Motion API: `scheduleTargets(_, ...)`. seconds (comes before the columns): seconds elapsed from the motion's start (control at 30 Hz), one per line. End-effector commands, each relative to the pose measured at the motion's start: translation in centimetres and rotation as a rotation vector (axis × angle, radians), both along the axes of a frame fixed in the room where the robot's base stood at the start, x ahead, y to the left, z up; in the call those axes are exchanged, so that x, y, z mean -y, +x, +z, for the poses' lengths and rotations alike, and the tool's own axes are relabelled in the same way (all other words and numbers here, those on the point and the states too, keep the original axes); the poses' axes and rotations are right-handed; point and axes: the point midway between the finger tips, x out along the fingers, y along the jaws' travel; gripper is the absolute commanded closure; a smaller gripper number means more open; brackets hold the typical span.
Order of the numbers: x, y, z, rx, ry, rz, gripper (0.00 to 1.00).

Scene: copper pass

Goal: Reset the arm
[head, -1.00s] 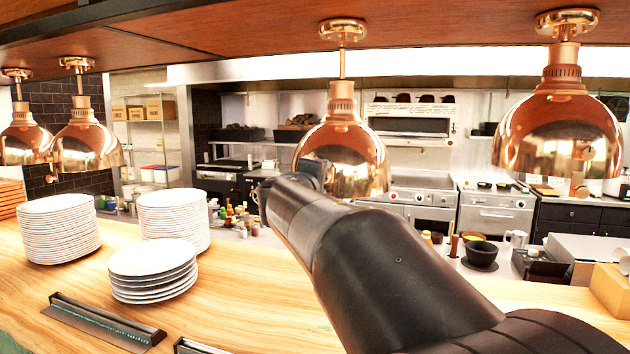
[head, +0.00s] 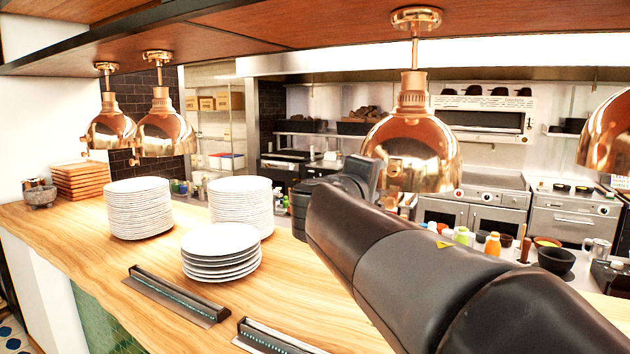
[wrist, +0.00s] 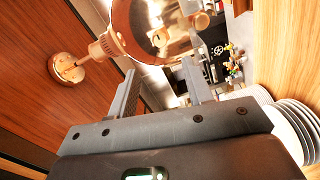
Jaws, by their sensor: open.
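My gripper (wrist: 160,88) shows in the wrist view with its two fingers apart and nothing between them. A copper heat lamp (wrist: 150,28) hangs just beyond the fingers there. In the head view my arm reaches up from the lower right, over the counter (head: 90,235). Its far end overlaps the middle copper lamp (head: 410,150) in the picture; I cannot tell whether they touch. The gripper fingers cannot be made out in the head view.
Stacks of white plates (head: 138,208) stand on the wooden counter, and plates also show in the wrist view (wrist: 290,125). Two more lamps (head: 165,132) hang at left, another (head: 610,135) at right. A wooden shelf (head: 300,25) runs overhead.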

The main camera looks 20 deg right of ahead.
Motion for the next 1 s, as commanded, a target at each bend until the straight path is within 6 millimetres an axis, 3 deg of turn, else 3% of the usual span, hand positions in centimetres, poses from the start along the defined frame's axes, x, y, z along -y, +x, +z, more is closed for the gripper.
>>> scheduleTargets(0.17, 0.2, -1.0, -1.2, -0.012, 0.054, -0.009, 0.54)
scheduleTargets(0.27, 0.3, -2.9, -3.8, -0.036, 0.159, -0.027, 0.54)
scheduleTargets(0.47, -0.5, -8.2, -11.5, -0.113, 0.472, -0.072, 0.54)
scheduleTargets(0.67, -3.3, -13.7, -19.0, -0.192, 0.8, -0.106, 0.54)
scheduleTargets(0.8, -6.1, -17.3, -23.6, -0.242, 1.032, -0.122, 0.54)
scheduleTargets(1.0, -10.1, -21.1, -28.0, -0.296, 1.3, -0.131, 0.54)
